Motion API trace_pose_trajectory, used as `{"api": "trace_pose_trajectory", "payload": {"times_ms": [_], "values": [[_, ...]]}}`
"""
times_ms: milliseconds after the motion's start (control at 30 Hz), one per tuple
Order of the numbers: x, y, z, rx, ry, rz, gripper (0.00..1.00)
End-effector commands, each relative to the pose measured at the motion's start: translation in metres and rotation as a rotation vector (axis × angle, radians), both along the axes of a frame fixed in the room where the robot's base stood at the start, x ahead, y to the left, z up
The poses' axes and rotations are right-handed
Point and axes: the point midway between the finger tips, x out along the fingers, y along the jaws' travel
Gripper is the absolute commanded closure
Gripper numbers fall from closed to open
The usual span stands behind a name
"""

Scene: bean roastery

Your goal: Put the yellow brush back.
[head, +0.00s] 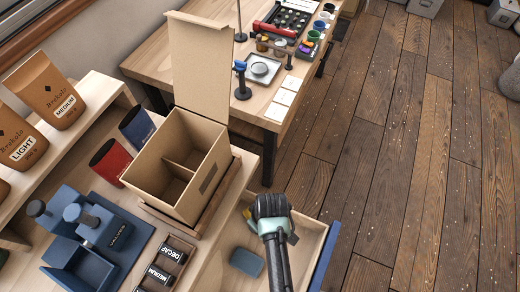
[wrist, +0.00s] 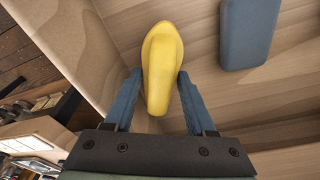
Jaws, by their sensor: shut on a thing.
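The yellow brush (wrist: 160,60) shows in the wrist view, between the two blue fingers of my gripper (wrist: 158,80). My gripper is shut on it. In the head view my gripper (head: 269,207) is over the open drawer (head: 307,233), near its far end. Only a small yellow bit of the brush (head: 248,212) shows there, at the gripper's left; my gripper hides the rest. In the wrist view the pale wooden drawer (wrist: 220,95) lies behind the brush. I cannot tell whether the brush touches the drawer floor.
A blue-grey block (head: 246,262) lies in the drawer, left of my arm. A divided cardboard box (head: 178,165) stands on the counter above.

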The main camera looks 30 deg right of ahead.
Motion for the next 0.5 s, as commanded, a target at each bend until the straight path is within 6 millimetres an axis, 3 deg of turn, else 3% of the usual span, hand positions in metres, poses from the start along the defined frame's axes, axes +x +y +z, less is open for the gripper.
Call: {"api": "trace_pose_trajectory", "payload": {"times_ms": [300,333,467,500], "values": [[0.0005,0.0,-0.0036,0.0,-0.001,0.0,0.96],[0.0003,0.0,-0.0025,0.0,0.0,0.0,0.39],[0.0002,0.0001,-0.0022,0.0,0.0,0.0,0.16],[0.0002,0.0001,-0.0022,0.0,0.0,0.0,0.15]]}}
